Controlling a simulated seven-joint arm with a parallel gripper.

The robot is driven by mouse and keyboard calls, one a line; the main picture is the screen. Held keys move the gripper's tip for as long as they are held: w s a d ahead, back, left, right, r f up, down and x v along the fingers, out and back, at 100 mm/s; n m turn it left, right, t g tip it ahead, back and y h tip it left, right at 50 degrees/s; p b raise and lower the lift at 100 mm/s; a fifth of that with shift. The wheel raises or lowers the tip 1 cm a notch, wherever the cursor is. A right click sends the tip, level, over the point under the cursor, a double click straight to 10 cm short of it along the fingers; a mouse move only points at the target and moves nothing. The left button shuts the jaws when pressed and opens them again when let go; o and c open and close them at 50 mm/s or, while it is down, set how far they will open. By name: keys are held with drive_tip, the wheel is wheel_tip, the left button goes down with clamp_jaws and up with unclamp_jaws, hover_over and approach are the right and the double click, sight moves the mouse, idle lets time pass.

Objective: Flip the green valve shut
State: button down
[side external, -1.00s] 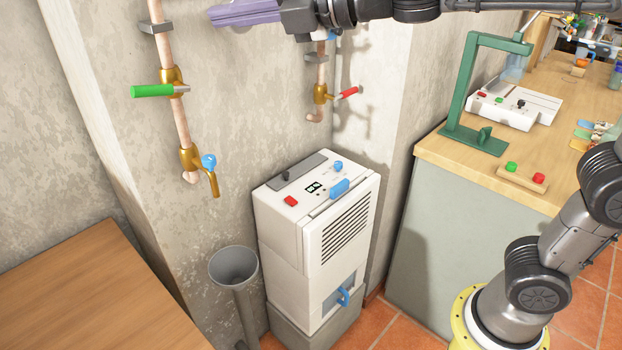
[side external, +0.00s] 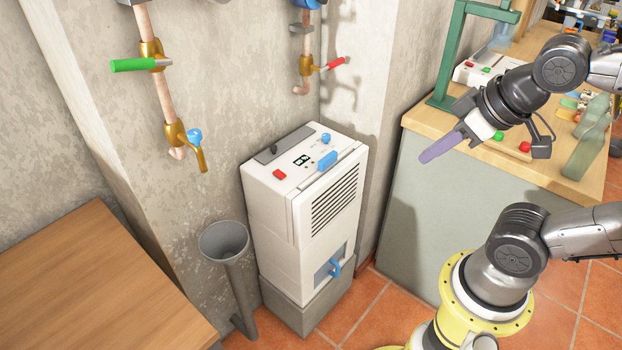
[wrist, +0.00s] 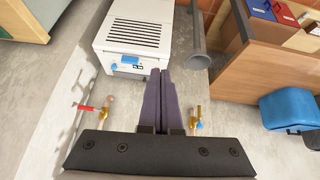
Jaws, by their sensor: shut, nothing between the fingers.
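The green valve handle (side external: 135,65) is at the upper left in the side external view. It lies roughly level, crosswise to its copper pipe, and points left from a brass valve body (side external: 152,52). My gripper (side external: 428,156), with long purple fingers, is shut and empty. It is at the right, in front of the workbench, well apart from the green valve. In the wrist view the shut fingers (wrist: 166,75) point toward the white machine. I cannot make out the green handle there.
A brass tap with a blue knob (side external: 194,135) sits below the green valve. A red-handled valve (side external: 333,64) is on another pipe. The white machine (side external: 300,210), grey drainpipe (side external: 225,242) and wooden table (side external: 95,275) stand below. A green stand (side external: 450,60) is on the workbench.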

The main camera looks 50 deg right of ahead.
drive_tip(key=w+a+r+n+t, duration=0.2)
drive_tip(key=w+r+n+t, duration=0.2)
drive_tip(key=w+r+n, duration=1.5)
drive_tip(key=w+a+r+n+t, duration=0.1)
drive_tip(key=w+a+r+n, duration=0.15)
drive_tip(key=a+n, duration=0.35)
drive_tip(key=w+a+r+n, duration=0.2)
drive_tip(key=w+a+n, duration=0.1)
drive_tip(key=a+n, duration=0.25)
drive_tip(key=n+y, duration=0.2)
drive_tip(key=n, duration=0.2)
approach(133, 63)
drive_tip(key=shift+m, duration=0.25)
drive_tip(key=x, duration=0.7)
